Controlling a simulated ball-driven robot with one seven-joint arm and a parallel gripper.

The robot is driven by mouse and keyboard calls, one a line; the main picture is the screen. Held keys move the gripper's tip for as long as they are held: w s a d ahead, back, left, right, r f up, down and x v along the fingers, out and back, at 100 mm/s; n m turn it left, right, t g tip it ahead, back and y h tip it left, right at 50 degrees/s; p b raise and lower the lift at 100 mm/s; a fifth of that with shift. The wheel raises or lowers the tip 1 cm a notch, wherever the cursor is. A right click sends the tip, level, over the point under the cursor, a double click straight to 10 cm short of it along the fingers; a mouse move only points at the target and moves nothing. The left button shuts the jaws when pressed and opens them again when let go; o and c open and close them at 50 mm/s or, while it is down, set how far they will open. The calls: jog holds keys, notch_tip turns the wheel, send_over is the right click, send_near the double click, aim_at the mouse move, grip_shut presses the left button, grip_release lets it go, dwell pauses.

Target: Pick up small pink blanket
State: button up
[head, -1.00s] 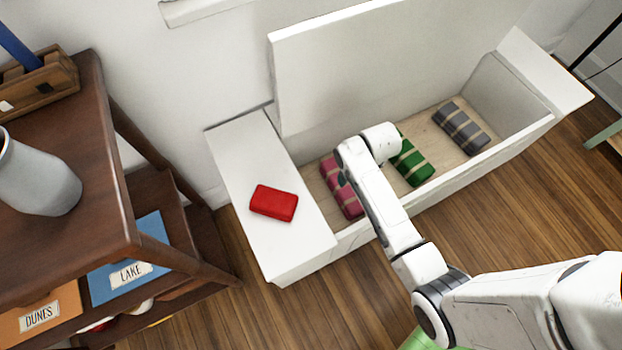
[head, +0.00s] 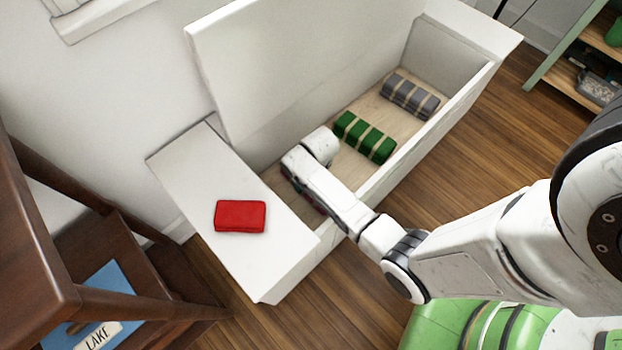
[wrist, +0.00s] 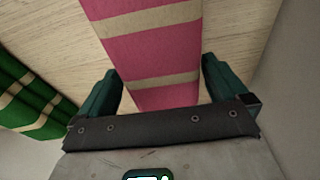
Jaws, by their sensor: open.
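The small pink blanket (wrist: 155,60) with tan stripes lies on the wooden floor of the open white chest. In the wrist view it runs between the two dark green fingers of my gripper (wrist: 160,92), which are open on either side of it. I cannot tell whether the fingers touch it. In the head view my arm reaches down into the near end of the chest (head: 425,135). My arm hides my fingers and nearly all of the pink blanket there.
A green striped blanket (head: 365,137) and a grey striped one (head: 410,95) lie farther along the chest. A red folded item (head: 240,216) sits on the chest's white end top (head: 200,170). The raised lid (head: 290,60) stands behind. A dark wooden shelf (head: 30,230) is at left.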

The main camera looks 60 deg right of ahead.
jog(key=shift+w+f, duration=0.1)
jog(key=shift+f, duration=0.75)
jog(key=c, duration=0.8)
jog(key=shift+r, duration=0.15)
